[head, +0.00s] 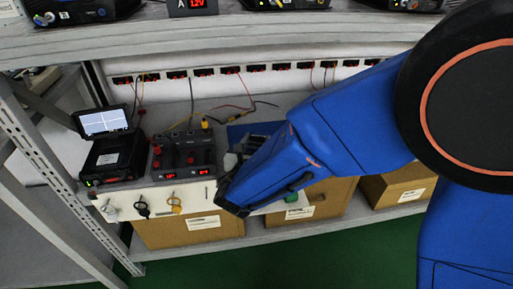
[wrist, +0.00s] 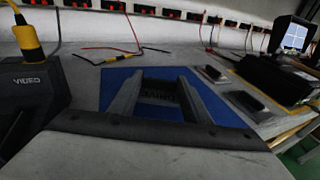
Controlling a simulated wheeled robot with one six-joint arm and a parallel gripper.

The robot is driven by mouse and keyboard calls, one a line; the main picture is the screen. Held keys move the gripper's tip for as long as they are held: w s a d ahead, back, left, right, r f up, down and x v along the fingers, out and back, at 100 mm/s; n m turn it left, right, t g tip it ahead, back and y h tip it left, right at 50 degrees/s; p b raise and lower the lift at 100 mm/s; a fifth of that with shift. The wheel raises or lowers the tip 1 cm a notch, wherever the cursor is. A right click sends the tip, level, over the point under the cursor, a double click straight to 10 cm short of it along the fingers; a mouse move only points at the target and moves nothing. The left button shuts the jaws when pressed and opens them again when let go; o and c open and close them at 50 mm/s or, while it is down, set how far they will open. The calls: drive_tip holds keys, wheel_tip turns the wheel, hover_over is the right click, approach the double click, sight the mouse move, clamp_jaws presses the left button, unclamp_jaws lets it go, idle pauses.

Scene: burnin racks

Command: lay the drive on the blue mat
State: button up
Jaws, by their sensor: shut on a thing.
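The blue mat (wrist: 218,107) lies on the grey bench surface; a part of it also shows in the head view (head: 236,132), behind my wrist. My gripper (wrist: 162,78) has its two grey fingers over the mat. The fingers are shut on the drive (wrist: 160,98), a dark piece with light lettering between them. In the head view my blue wrist covers most of the mat and the drive. I cannot tell whether the drive touches the mat or is just above it.
In the head view, a black unit with a lit screen (head: 104,123) and a box with red knobs (head: 184,155) stand to the left. Loose cables (head: 238,107) lie behind. The wrist view shows a dark device marked VIDEO (wrist: 35,95) at left. Cardboard boxes (head: 190,232) sit below.

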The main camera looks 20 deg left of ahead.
sight(256, 147)
drive_tip(key=shift+f, duration=1.45)
drive_tip(key=shift+f, duration=0.15)
drive_tip(key=o, duration=1.1)
drive_tip(key=shift+c, duration=0.2)
drive_tip(key=v, duration=1.2)
